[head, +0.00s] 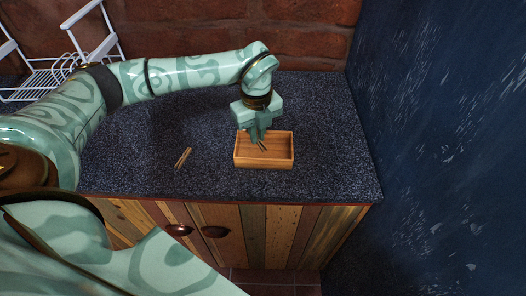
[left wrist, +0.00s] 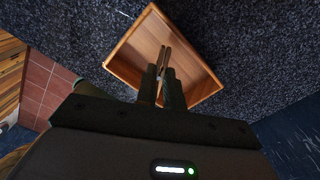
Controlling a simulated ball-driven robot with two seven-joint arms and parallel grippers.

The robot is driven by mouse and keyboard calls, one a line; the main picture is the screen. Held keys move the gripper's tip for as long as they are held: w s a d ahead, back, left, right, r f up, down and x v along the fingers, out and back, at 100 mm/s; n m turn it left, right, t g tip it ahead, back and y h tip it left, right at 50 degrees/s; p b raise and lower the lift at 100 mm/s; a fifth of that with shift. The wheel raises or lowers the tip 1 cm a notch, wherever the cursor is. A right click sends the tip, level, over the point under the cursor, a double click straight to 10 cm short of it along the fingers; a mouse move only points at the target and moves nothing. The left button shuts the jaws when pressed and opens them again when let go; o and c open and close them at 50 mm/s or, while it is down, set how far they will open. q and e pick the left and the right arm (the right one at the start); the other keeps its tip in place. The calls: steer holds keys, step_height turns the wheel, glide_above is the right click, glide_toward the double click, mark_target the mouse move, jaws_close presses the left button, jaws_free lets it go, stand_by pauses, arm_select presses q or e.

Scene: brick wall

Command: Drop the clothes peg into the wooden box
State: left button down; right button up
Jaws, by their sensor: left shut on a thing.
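The wooden box (head: 264,162) stands open on the dark speckled counter, and it also shows in the left wrist view (left wrist: 125,72). My left gripper (head: 258,141) points down over the box from the back left. It is shut on a clothes peg (head: 263,146), a thin wooden piece whose ends stick out past the fingertips. In the left wrist view the peg (left wrist: 164,57) sits between the dark fingers (left wrist: 163,80) and lies over the box's inside. I cannot tell whether its tip touches the box floor. My right gripper is not in view.
A second thin wooden piece, like a peg (head: 183,158), lies on the counter (head: 215,185) left of the box. A white wire rack (head: 65,70) stands at the back left. A brick wall is behind and a dark blue wall (head: 440,130) is on the right.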

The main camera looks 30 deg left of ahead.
mark_target(258, 152)
arm_select(q)
steer(key=c, duration=1.4)
jaws_free()
steer(key=shift+c, duration=0.2)
steer(key=shift+r, duration=0.1)
step_height(258, 152, up, 16)
steer(key=p, duration=0.3)
steer(key=shift+p, duration=0.3)
